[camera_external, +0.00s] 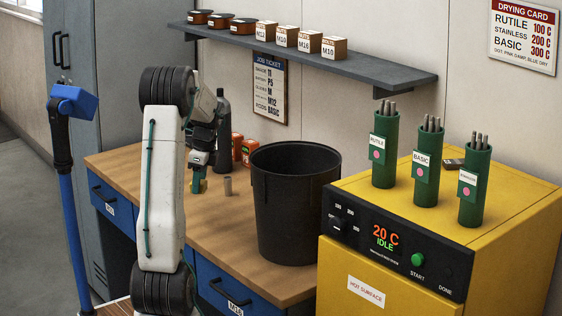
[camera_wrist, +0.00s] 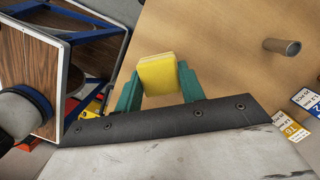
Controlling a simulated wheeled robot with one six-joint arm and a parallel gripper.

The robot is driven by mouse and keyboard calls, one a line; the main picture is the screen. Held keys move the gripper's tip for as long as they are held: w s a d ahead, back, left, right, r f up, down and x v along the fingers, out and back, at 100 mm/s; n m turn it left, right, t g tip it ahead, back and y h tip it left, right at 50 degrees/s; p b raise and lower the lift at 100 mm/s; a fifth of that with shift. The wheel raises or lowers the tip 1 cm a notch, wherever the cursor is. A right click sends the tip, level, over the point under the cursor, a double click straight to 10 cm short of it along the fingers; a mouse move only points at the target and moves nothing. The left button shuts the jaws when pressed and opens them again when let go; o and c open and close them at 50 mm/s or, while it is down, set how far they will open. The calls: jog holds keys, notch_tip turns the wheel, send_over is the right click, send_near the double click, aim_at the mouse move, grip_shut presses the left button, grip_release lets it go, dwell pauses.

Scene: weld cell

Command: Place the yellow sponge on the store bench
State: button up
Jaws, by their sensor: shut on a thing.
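A yellow sponge (camera_wrist: 158,75) is held between the green fingers of my gripper (camera_wrist: 157,88) in the wrist view. My gripper is shut on it. In the external view my gripper (camera_external: 198,185) is low over the wooden top of the store bench (camera_external: 215,225), left of the black bin. The sponge is not clearly visible there. The bench top (camera_wrist: 215,75) also lies behind the sponge in the wrist view. I cannot tell whether the sponge touches the bench.
A small grey-brown cylinder (camera_external: 227,186) stands just right of my gripper. A black bin (camera_external: 295,215), a dark bottle (camera_external: 222,130) and red boxes (camera_external: 248,153) stand on the bench. A yellow oven (camera_external: 500,250) is at right. A shelf (camera_external: 385,72) hangs above.

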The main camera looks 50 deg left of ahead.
jog(key=s+f+n, duration=0.1)
jog(key=s+f, duration=0.4)
jog(key=s, duration=0.3)
send_over(194, 209)
jog(key=shift+d+f, duration=0.25)
jog(key=shift+f, duration=0.3)
jog(key=shift+d+f, duration=0.2)
jog(key=shift+f, duration=0.3)
jog(key=shift+w+a+f, duration=0.1)
jog(key=shift+f, duration=0.8)
jog(key=shift+w+a+f, duration=0.1)
jog(key=shift+f, duration=0.75)
jog(key=shift+f, duration=0.15)
jog(key=o, duration=0.9)
jog(key=shift+o, duration=0.2)
notch_tip(194, 209, up, 12)
jog(key=w+d, duration=0.1)
jog(key=shift+w+d, duration=0.15)
